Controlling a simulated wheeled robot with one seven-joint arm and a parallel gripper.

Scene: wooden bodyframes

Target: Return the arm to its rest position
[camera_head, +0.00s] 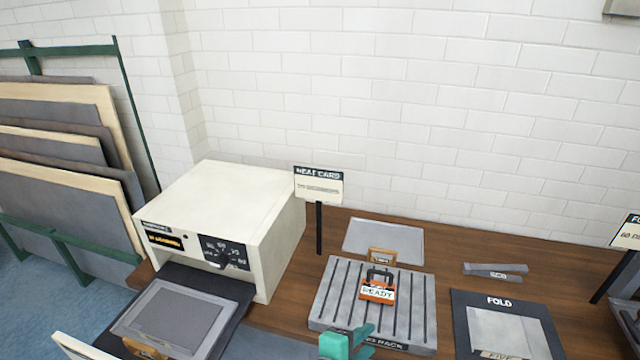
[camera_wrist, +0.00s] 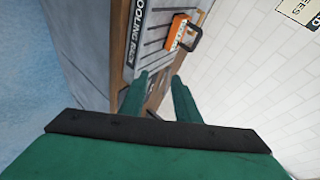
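My gripper (camera_head: 348,341) shows as teal fingers at the bottom of the head view, in front of the cooling rack's front edge and hiding part of its label. In the wrist view my gripper (camera_wrist: 158,82) has its two green fingers apart, with nothing held between them. The grey slotted cooling rack (camera_head: 322,312) lies on the wooden bench. An orange READY tag (camera_head: 377,292) with a dark handle sits on it. The tag also shows in the wrist view (camera_wrist: 177,33), beyond the fingertips. Most of my arm is out of view.
A cream heater box (camera_head: 215,195) with a dial stands left, a panel on its dark front shelf (camera_head: 240,292). A HEAT CARD sign (camera_head: 319,186) stands behind the rack. A FOLD board (camera_head: 462,318) lies right. Some bare bench (camera_head: 430,255) shows. A white brick wall (camera_head: 400,110) closes the back.

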